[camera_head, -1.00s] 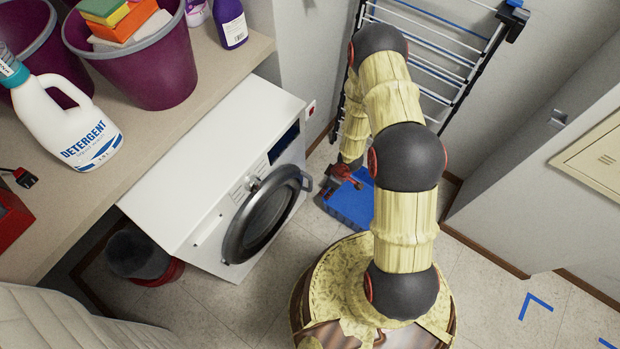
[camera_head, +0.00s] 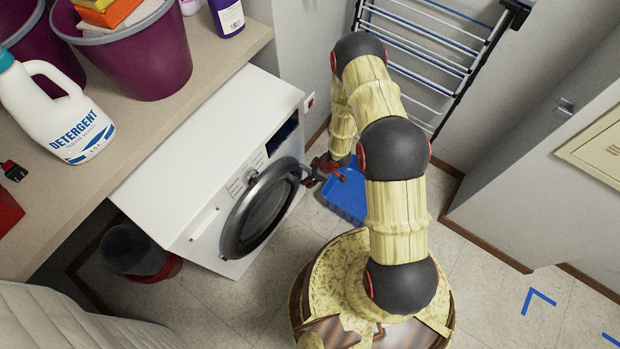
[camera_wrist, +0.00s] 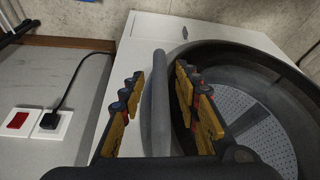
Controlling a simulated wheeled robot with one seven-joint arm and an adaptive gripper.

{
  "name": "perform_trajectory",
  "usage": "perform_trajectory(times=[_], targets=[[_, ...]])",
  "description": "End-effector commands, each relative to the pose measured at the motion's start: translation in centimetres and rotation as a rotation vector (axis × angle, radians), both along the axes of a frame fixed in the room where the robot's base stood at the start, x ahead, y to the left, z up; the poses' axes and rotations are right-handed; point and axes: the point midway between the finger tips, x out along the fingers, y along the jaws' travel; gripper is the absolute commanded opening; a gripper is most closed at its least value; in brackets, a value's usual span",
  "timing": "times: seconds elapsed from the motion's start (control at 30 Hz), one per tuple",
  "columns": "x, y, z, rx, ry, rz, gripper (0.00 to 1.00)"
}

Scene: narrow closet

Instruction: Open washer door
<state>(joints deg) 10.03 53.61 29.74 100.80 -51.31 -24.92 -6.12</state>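The white washer (camera_head: 200,150) stands under the counter with its round dark-rimmed door (camera_head: 232,236) facing right. I cannot tell whether the door is fully closed or slightly ajar. My gripper (camera_head: 314,173) is at the upper right edge of the door in the head view. In the wrist view, my gripper (camera_wrist: 160,100) has its yellow-and-black fingers on both sides of a grey upright bar, the door handle (camera_wrist: 159,85). The fingers are spread, with gaps beside the handle. The perforated drum (camera_wrist: 258,120) shows right of the right finger.
A blue bin (camera_head: 345,197) sits on the floor beside the washer, below my arm. A drying rack (camera_head: 440,60) leans at the back wall. The counter (camera_head: 110,145) holds a detergent bottle (camera_head: 50,110) and purple buckets (camera_head: 150,60). Wall sockets (camera_wrist: 35,123) are left of the handle.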

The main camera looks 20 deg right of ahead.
Motion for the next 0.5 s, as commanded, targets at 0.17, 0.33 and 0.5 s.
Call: perform_trajectory(times=[0.17,0.33,0.5], targets=[[0.03,0.0,0.01,0.0,0.0,0.0,0.32],[0.01,0.0,0.01,0.0,0.0,0.0,0.25],[0.0,0.0,0.01,0.0,0.0,0.0,0.16]])
